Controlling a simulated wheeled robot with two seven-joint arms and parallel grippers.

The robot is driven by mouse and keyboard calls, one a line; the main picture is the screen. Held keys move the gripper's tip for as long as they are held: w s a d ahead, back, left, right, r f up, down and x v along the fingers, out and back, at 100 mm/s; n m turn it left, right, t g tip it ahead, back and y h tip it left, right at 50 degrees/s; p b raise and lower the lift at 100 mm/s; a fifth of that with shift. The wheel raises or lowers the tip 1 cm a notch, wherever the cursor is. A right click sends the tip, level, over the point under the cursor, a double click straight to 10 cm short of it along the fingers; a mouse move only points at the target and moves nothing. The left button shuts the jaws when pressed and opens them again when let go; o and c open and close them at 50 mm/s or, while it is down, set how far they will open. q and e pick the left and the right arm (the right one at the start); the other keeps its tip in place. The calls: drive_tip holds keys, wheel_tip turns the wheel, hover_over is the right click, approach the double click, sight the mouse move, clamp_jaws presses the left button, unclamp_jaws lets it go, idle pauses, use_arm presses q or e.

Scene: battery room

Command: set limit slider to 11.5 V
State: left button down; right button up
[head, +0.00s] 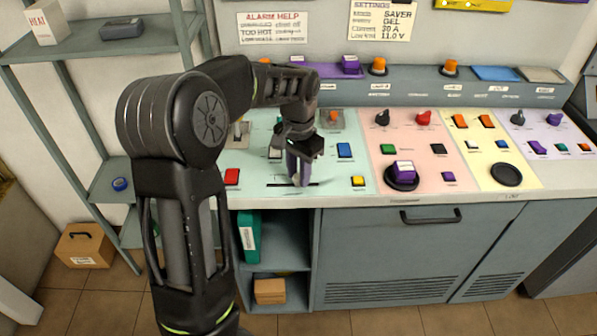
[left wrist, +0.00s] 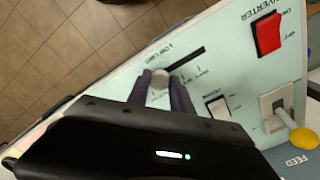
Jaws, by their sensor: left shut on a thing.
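The limit slider is a grey round knob (left wrist: 160,79) on a dark straight slot (left wrist: 190,59) in the pale green panel, under a label that seems to read LOW LIMIT. In the head view the slot (head: 277,185) lies near the panel's front edge and shows on both sides of my gripper. My left gripper (head: 299,180) points down there, its purple fingers shut on the knob. Its fingers also show in the left wrist view (left wrist: 160,92), one on each side of the knob. The scale marks beside the slot are too small to read. My right gripper is out of view.
A red INVERTER switch (left wrist: 267,34), a white rocker switch (left wrist: 217,106) and a yellow-tipped FEED lever (left wrist: 304,138) are near the slider. A yellow button (head: 358,181) and blue button (head: 344,150) stand to its right. A settings card (head: 382,20) hangs behind.

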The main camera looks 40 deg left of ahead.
sight(312, 184)
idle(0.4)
use_arm(q)
drive_tip(key=w+d, duration=0.2)
drive_tip(key=shift+d, duration=0.35)
drive_tip(key=c, duration=1.1)
unclamp_jaws()
drive_tip(key=shift+w, duration=0.1)
drive_tip(key=shift+r, duration=0.1)
wheel_tip(312, 184, up, 8)
drive_tip(key=shift+f, duration=0.15)
